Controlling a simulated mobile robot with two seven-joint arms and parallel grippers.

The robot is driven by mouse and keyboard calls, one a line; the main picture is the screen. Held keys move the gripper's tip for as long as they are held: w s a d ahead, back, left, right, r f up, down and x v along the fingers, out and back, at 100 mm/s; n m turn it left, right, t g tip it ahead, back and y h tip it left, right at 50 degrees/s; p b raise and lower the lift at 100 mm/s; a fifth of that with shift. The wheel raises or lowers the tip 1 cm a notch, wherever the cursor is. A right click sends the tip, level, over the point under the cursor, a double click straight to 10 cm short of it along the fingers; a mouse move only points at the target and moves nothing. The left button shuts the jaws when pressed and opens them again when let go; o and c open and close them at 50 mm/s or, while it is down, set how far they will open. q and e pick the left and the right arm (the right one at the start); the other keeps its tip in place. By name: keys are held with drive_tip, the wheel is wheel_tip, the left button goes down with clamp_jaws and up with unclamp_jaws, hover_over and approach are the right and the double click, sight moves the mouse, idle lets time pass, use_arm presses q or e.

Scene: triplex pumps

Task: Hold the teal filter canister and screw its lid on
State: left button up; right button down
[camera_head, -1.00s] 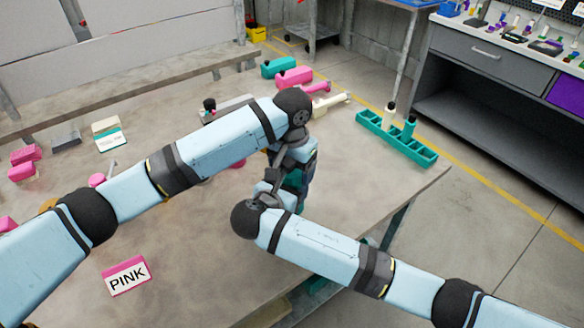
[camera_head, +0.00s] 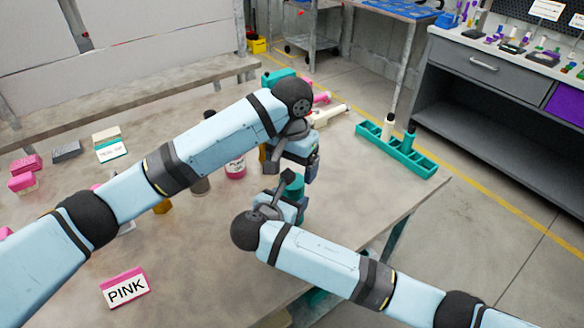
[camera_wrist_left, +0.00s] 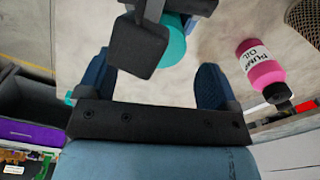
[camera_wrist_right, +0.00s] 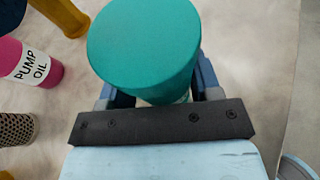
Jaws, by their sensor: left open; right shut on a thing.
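The teal canister (camera_head: 293,186) stands upright near the table's front right edge, held in my right gripper (camera_head: 286,204), which is shut on it. In the right wrist view its smooth round teal top (camera_wrist_right: 145,45) fills the space over the fingers. I cannot tell whether this top is a seated lid, nor where the lid's seam lies. My left gripper (camera_head: 296,165) is just above the canister in the head view. In the left wrist view its two fingers are spread with nothing between them, and teal (camera_wrist_left: 172,48) shows beyond, partly hidden by a dark block.
A pink pump oil bottle (camera_head: 236,168) stands left of the grippers, with a dark grey cylinder (camera_head: 200,185) near it. A teal rack (camera_head: 398,148) lies at the table's far right. The table between sign and grippers is clear.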

use_arm(q)
drive_tip(key=shift+r, duration=0.1)
drive_tip(key=shift+c, duration=0.8)
drive_tip(key=shift+w+d+r+n, duration=0.1)
drive_tip(key=shift+d+r+n, duration=0.05)
drive_tip(key=shift+r+n, duration=1.25)
drive_tip(key=shift+n, duration=0.3)
drive_tip(key=shift+r+n, duration=0.2)
drive_tip(key=shift+n, duration=0.4)
drive_tip(key=shift+f, duration=4)
